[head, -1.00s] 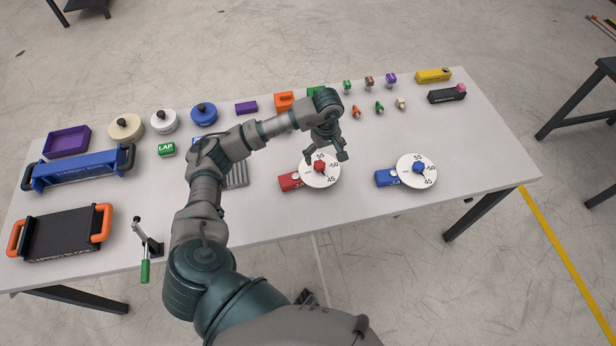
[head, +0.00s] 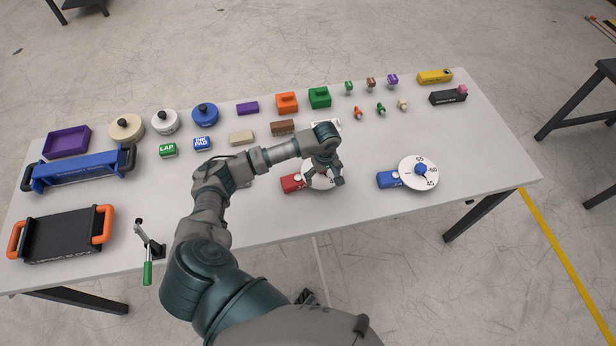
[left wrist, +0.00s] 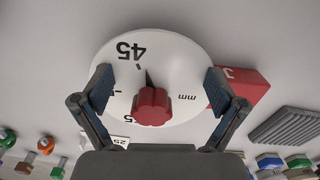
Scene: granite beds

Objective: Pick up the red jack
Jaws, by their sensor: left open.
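The red jack (head: 291,183) lies on the table near its front edge, a red block with a round white dial. My left gripper (head: 324,182) is over the dial and hides much of it in the head view. In the left wrist view, the jack's red knob (left wrist: 152,106) stands on the white dial (left wrist: 175,60), between the two open fingers (left wrist: 160,87). The fingers are spread wide, apart from the knob on either side. The red block (left wrist: 248,85) shows behind the right finger. My right gripper is not in view.
A blue jack (head: 389,180) with a similar dial lies to the right. Blocks, round weights and small knobbed pieces line the back. A crank with a green handle (head: 147,272) is at the front left edge. Table between the jacks is clear.

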